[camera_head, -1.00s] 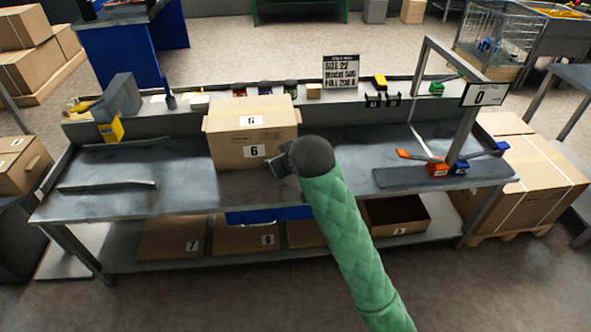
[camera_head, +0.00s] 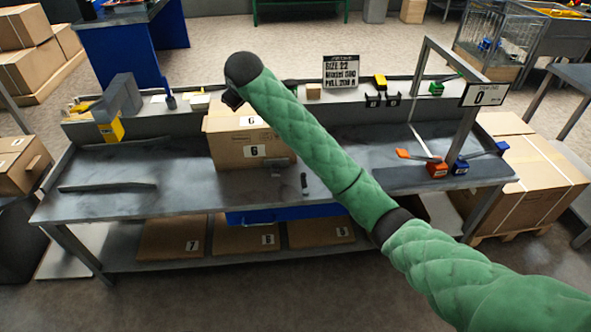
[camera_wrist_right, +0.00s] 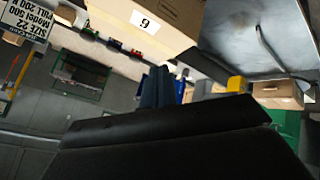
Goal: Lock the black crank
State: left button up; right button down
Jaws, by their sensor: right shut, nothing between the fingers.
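I cannot pick out the black crank for certain. A small dark upright piece (camera_head: 304,183) stands on the bench in front of the box marked 6, and a dark bit shows against the box's lower right; either could be part of it. My right arm comes in from the right, and its dark end with the right gripper (camera_head: 232,99) is raised in front of the box's upper left. The gripper is shut and empty, away from the dark piece. In the right wrist view, dark gripper parts fill the foreground. My left gripper is not in view.
The cardboard box (camera_head: 232,150) stands mid-bench. An orange block (camera_head: 437,169) and a blue block (camera_head: 460,166), with matching handles nearby, sit at the right under a grey frame. A yellow part (camera_head: 112,129) hangs at the left. The left bench top (camera_head: 130,165) is mostly clear.

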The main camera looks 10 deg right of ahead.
jog(key=w+d+f+n+g+h, duration=0.1)
jog(key=w+f+n+g+h, duration=0.1)
jog(key=w+f, duration=0.5)
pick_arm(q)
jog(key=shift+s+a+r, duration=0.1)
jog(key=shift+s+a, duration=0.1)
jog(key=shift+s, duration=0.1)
pick_arm(e)
jog(key=d+f+n+g+h, duration=0.1)
jog(key=d+f+n+g, duration=0.1)
jog(key=f, duration=0.6)
jog(key=d+f+n+g+h, duration=0.1)
jog(key=d+f+g, duration=0.3)
jog(key=f, duration=0.5)
jog(key=shift+d+f+n+g, duration=0.25)
jog(key=shift+d+n, duration=0.55)
jog(key=shift+d, duration=0.6)
jog(key=shift+r, duration=0.1)
